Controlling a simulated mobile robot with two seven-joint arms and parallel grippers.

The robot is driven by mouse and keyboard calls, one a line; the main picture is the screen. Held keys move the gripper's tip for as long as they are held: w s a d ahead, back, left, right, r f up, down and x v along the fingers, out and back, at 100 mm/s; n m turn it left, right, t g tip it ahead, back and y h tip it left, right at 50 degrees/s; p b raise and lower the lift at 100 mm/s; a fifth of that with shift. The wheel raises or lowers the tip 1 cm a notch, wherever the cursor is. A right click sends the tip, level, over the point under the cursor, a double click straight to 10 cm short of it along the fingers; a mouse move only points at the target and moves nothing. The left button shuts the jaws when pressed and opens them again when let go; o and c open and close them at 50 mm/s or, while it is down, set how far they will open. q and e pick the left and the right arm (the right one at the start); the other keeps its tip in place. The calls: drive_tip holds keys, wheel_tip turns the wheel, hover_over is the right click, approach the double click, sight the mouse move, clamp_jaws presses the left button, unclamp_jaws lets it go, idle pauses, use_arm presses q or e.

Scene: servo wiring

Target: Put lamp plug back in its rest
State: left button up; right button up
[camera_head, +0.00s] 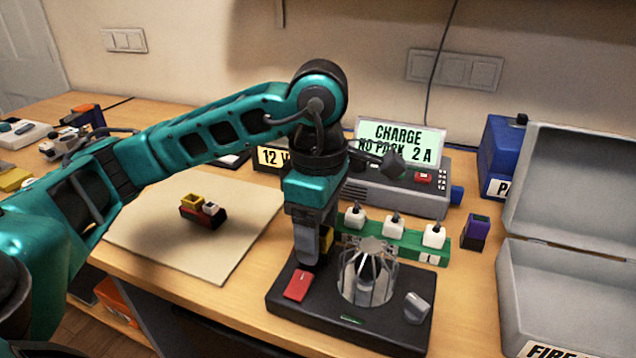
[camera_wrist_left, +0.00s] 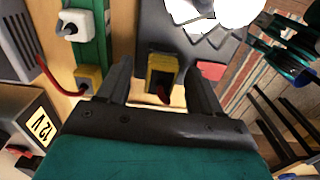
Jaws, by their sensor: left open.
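My left gripper (camera_head: 312,255) points down at the left edge of the black lamp base (camera_head: 335,318). In the head view only a bit of yellow (camera_head: 326,238) shows behind the gripper. A second yellow plug (camera_wrist_left: 88,77) with a red lead sits at the green strip's end, beside the fingers.
The green strip (camera_head: 408,246) holds several white plugs. The lamp's wire cage (camera_head: 367,275), a red switch (camera_head: 298,285) and a grey knob (camera_head: 416,307) stand on the base. A grey charger (camera_head: 410,188) is behind. An open grey box (camera_head: 560,290) is at right; the mat (camera_head: 150,235) is mostly clear.

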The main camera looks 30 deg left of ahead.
use_arm(q)
wheel_tip(320, 180, up, 13)
drive_tip(key=p, duration=0.3)
drive_tip(key=shift+p, duration=0.35)
use_arm(e)
drive_tip(key=r, duration=0.2)
drive_tip(key=shift+s+d+r, duration=0.2)
drive_tip(key=shift+d+r, duration=0.1)
drive_tip(key=shift+r, duration=0.05)
